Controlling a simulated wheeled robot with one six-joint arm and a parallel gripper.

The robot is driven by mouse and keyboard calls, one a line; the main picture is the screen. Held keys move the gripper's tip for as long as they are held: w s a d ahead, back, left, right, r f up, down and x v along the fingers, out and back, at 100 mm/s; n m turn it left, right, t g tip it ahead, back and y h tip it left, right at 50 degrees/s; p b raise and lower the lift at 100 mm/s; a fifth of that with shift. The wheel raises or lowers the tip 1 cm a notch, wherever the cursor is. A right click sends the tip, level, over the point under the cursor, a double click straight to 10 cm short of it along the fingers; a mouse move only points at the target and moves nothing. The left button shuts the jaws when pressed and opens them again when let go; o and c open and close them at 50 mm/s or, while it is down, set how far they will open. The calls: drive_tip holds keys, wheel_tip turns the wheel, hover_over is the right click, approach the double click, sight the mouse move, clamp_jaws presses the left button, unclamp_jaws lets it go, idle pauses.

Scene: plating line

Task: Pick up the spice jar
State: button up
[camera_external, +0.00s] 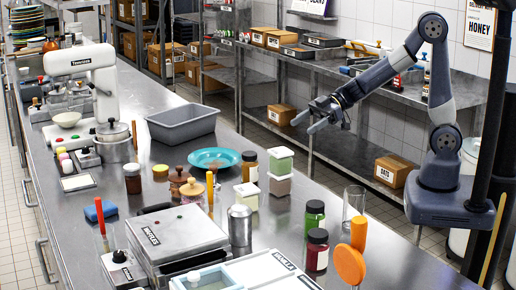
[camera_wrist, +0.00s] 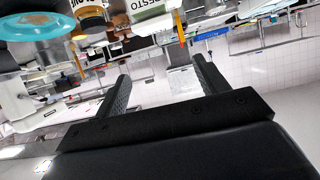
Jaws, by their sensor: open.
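Several small jars with dark lids stand on the steel counter (camera_external: 165,215), and I cannot tell which is the spice jar. My gripper (camera_external: 308,122) is open and empty, in the air above and behind the counter's right part, apart from all jars. In the wrist view both fingers of my gripper (camera_wrist: 162,72) are spread with nothing between them. A partly cropped jar (camera_wrist: 92,14) shows at the top.
A teal plate (camera_external: 214,158), a grey bin (camera_external: 182,123), pale square containers (camera_external: 281,160) and a steel press (camera_external: 178,232) crowd the counter. A clear glass (camera_external: 353,203) and an orange paddle (camera_external: 350,264) stand near the right jars. Shelves (camera_external: 355,84) with boxes line the wall.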

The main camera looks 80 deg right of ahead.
sight(315, 211)
drive_tip(key=s+a+n+g+y+b, duration=0.1)
drive_tip(key=s+a+n+g, duration=0.2)
drive_tip(key=a, duration=0.4)
drive_tip(key=s+a+r+n+g+y+b, duration=0.1)
drive_tip(key=a+n+g+y, duration=0.1)
drive_tip(key=a+n+g, duration=0.35)
drive_tip(key=s+a+n+g+y+b, duration=0.1)
drive_tip(key=s+a+n+g, duration=0.15)
drive_tip(key=a, duration=0.55)
wheel_tip(315, 211, down, 10)
drive_tip(key=m, duration=0.1)
drive_tip(key=p+x, duration=0.1)
drive_tip(key=x, duration=1)
drive_tip(key=shift+f+p, duration=0.15)
drive_tip(key=shift+p, duration=0.25)
drive_tip(key=c, duration=1.2)
